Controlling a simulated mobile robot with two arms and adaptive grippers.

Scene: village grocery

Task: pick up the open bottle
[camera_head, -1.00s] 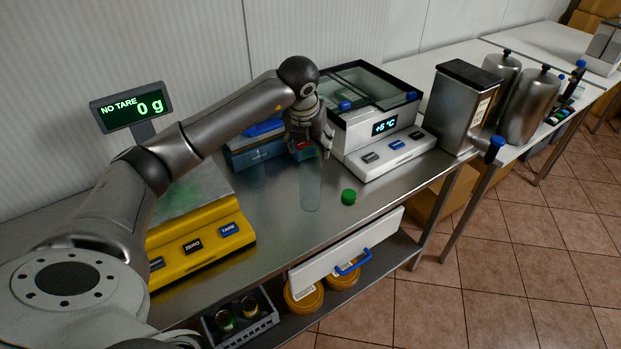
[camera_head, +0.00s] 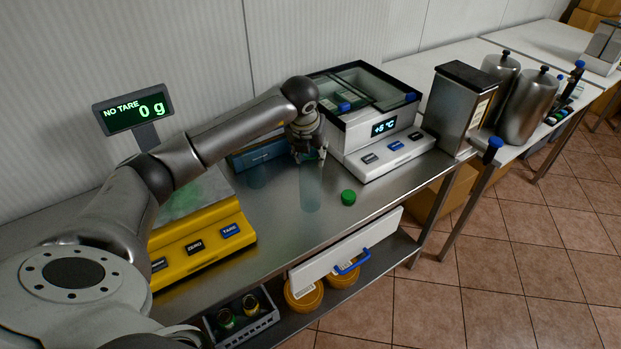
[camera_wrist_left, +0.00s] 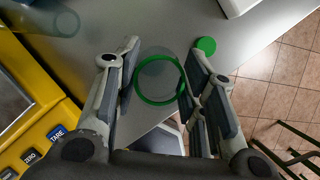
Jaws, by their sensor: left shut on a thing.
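The open bottle (camera_head: 310,190) is a clear, see-through cylinder with a green ring at its mouth, standing upright on the steel counter. My left gripper (camera_head: 308,155) is at its top, coming from above, and hides the mouth in the head view. In the left wrist view, the bottle's green rim (camera_wrist_left: 140,98) lies between the two fingers of my left gripper (camera_wrist_left: 162,75), which is shut on it. A green cap (camera_head: 348,197) lies on the counter just right of the bottle and also shows in the wrist view (camera_wrist_left: 206,46). My right gripper is not in view.
A yellow scale (camera_head: 205,243) stands on the left, its display (camera_head: 132,109) reading 0 g. A cooled box (camera_head: 350,135) stands behind right. Another clear vessel (camera_wrist_left: 50,20) is on the counter left of the bottle. The counter's front is clear.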

